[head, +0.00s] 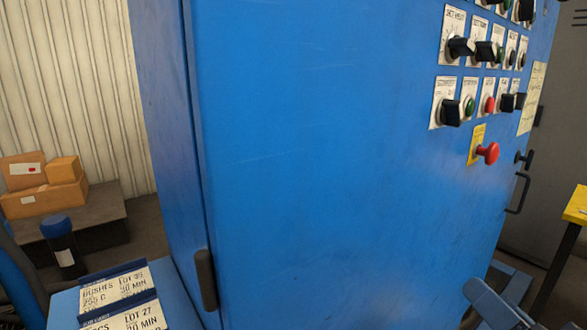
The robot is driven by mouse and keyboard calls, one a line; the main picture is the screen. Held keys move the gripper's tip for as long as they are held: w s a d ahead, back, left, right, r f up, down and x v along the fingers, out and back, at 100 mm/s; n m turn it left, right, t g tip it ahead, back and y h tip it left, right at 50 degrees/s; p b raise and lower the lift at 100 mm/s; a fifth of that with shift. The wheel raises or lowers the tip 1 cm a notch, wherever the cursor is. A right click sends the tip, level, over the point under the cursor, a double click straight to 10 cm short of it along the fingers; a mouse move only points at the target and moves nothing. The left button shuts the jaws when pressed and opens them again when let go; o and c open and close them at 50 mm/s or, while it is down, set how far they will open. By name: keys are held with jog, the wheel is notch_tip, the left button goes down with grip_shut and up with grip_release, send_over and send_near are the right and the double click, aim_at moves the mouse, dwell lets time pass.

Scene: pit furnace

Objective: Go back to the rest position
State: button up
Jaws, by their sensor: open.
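I see no part that I can make out as my gripper in the head view. A tall blue control cabinet (310,170) fills the middle of the view, close in front of me. Its upper right face carries rows of labelled black switches (461,47) and push buttons. A red mushroom button (488,153) on a yellow plate sits below them.
Label cards (115,288) lie on a blue surface at the lower left, near a dark blue-capped bottle (62,245). Cardboard boxes (45,188) stand on a dark platform behind.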

jog(key=s+a+f+n+g+h, duration=0.1)
jog(key=s+f, duration=0.5)
jog(key=s, duration=0.2)
jog(key=s+a+f+g+h, duration=0.1)
jog(key=s+f+h, duration=0.1)
jog(key=s+f, duration=0.5)
jog(key=s+a+r+n+g+y, duration=0.1)
jog(key=s+n, duration=0.4)
jog(key=s, duration=1.1)
jog(key=shift+s+a+r, duration=0.15)
jog(key=shift+s+a, duration=0.05)
jog(key=shift+a, duration=0.2)
